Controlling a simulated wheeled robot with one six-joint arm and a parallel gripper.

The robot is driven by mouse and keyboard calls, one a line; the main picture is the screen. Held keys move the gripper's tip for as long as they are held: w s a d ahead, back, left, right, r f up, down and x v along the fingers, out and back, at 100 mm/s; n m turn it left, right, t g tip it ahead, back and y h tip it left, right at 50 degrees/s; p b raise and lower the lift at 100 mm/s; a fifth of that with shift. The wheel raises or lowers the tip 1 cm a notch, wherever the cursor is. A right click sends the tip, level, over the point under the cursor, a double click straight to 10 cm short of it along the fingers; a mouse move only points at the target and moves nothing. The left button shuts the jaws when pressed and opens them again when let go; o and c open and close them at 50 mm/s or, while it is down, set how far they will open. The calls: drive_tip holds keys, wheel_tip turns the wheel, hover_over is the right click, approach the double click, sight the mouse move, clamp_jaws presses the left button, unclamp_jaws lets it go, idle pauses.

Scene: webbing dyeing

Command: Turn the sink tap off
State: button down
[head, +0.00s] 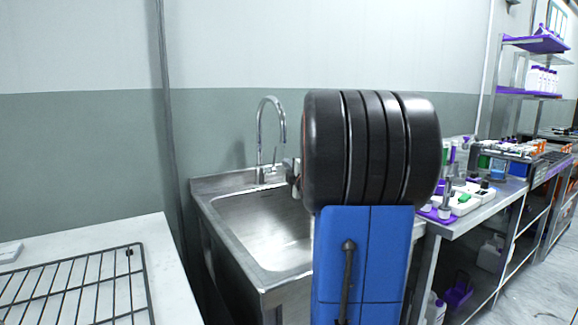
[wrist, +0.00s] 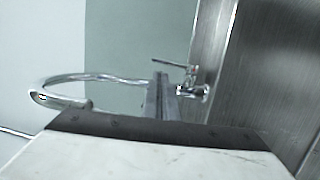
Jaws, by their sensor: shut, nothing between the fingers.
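The chrome sink tap (head: 272,130) has a tall curved spout and stands at the back rim of the steel sink (head: 255,225). In the wrist view the tap appears sideways, with its spout (wrist: 60,98) at the left and its thin lever (wrist: 172,64) near the base at the right. My gripper (wrist: 160,80) is shut and empty, with its fingertips close to the tap's lever and base. Whether they touch cannot be told. In the head view my arm hides most of the gripper. No water stream is visible.
A white counter with a black wire rack (head: 75,285) stands at the left. A metal bench (head: 480,215) with bottles and small equipment stands at the right, with shelves behind it. My arm covers the sink's right side.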

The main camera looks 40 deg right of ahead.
sight(275, 149)
drive_tip(key=x, duration=1)
drive_tip(key=shift+w, duration=0.35)
drive_tip(key=shift+w+d, duration=0.1)
drive_tip(key=shift+x, duration=0.75)
drive_tip(key=shift+w+r, duration=0.15)
drive_tip(key=shift+r, duration=0.45)
